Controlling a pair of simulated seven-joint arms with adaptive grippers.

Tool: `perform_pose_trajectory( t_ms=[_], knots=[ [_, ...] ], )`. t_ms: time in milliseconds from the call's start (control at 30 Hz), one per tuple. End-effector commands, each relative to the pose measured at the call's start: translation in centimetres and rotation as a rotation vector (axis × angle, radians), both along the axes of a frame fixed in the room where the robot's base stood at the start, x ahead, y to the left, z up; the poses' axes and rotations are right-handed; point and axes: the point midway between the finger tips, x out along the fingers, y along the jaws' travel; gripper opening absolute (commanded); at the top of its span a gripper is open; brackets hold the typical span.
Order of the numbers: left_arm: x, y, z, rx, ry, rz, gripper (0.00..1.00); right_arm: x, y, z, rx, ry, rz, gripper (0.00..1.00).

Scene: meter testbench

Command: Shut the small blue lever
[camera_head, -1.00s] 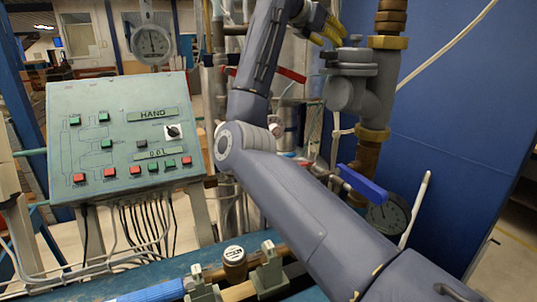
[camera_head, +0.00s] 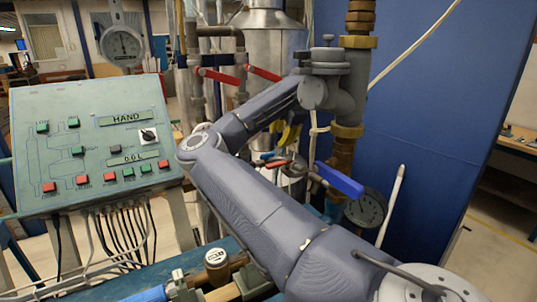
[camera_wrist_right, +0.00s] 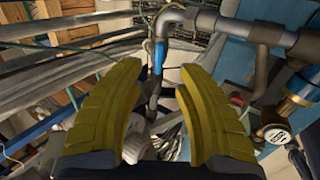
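A blue lever (camera_head: 339,180) slants from the pipework in front of the blue wall, left of a round gauge. A smaller blue piece (camera_head: 268,156) shows just below my right gripper (camera_head: 284,133); I cannot tell if it is a separate lever. In the right wrist view, a narrow blue lever (camera_wrist_right: 158,55) stands upright between and beyond the fingertips. My right gripper (camera_wrist_right: 160,72) is open, with its yellow fingers apart and nothing visible held. In the head view its fingers point down and are partly hidden by my arm. My left gripper is out of view.
Grey pipe with a thick valve body (camera_head: 335,85) stands right of my right gripper. Red levers (camera_head: 218,76) sit above and left of it. A control panel (camera_head: 90,135) is at the left. A dark gauge (camera_head: 366,208) hangs low on the right.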

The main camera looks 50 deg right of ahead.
Motion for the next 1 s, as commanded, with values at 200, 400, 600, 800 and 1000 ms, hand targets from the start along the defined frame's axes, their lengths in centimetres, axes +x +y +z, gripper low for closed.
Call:
perform_pose_trajectory(
  t_ms=[200, 400, 600, 800, 1000],
  knots=[
    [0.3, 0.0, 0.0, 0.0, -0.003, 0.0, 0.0, 1.7, -0.6, -3.3, -0.001, 0.007, 0.002, 0.35],
    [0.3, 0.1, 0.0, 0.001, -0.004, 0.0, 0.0, 3.1, -1.1, -6.0, -0.003, 0.007, 0.003, 0.35],
    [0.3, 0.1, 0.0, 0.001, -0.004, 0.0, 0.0, 4.2, -1.5, -7.7, -0.003, 0.005, 0.002, 0.35],
    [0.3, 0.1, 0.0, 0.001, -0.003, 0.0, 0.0, 4.7, -1.7, -8.6, -0.004, 0.003, 0.002, 0.35],
    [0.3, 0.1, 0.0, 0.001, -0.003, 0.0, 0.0, 4.8, -1.7, -8.8, -0.002, 0.003, 0.002, 0.35]
  ],
)
